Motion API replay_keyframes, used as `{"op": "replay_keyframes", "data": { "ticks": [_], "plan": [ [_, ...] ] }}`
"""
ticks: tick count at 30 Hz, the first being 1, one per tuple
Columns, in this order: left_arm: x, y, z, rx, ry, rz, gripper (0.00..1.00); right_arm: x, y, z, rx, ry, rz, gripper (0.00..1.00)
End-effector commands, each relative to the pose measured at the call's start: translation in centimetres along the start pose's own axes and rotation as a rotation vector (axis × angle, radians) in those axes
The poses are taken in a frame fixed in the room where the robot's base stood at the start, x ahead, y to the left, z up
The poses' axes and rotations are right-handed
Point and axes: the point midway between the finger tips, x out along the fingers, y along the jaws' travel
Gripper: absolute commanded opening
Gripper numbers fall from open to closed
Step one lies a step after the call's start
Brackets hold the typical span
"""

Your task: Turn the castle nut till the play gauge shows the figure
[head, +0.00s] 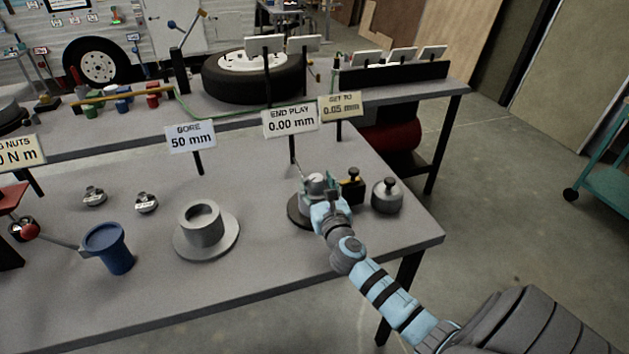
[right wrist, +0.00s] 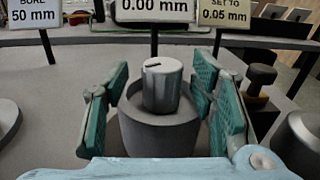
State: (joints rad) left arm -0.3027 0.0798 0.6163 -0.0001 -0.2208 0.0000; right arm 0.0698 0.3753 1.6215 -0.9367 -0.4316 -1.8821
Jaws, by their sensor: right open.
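The castle nut (right wrist: 162,84) is a grey fluted knob with a dark mark on top. It sits upright on a wider grey hub (right wrist: 158,132). In the head view, my right gripper (head: 319,190) is at the hub and partly hides it. In the right wrist view, its green-padded fingers (right wrist: 162,75) stand open to either side of the nut, with gaps showing. The play gauge (head: 290,121) behind it reads END PLAY 0.00 mm. The card beside it (right wrist: 226,15) reads SET TO 0.05 mm. My left gripper is not in view.
A lidded grey pot (head: 386,197) and a black-knobbed post (head: 352,187) stand close right of the hub. A flanged grey cylinder (head: 207,232) marked BORE 50 mm and a blue cup (head: 108,248) stand left. The bench between is clear.

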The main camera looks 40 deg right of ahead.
Motion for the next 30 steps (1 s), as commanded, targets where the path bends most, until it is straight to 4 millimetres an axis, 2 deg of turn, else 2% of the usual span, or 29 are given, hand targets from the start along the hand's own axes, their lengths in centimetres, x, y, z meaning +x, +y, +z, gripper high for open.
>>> {"op": "replay_keyframes", "data": {
  "ticks": [3,6,15,24,30],
  "plan": [
    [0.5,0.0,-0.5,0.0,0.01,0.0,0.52,1.7,-0.1,-0.1,0.0,0.0,-0.002,0.52],
    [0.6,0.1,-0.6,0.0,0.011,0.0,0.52,2.5,-0.1,-0.1,-0.001,0.0,-0.001,0.52],
    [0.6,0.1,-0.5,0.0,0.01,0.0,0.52,2.8,-0.1,0.0,0.0,0.001,-0.002,0.52],
    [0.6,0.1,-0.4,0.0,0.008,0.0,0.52,2.8,-0.1,0.0,0.0,0.001,-0.002,0.04],
    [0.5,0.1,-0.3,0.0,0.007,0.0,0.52,2.8,-0.2,0.0,-0.001,0.0,0.007,0.02]
  ]
}}
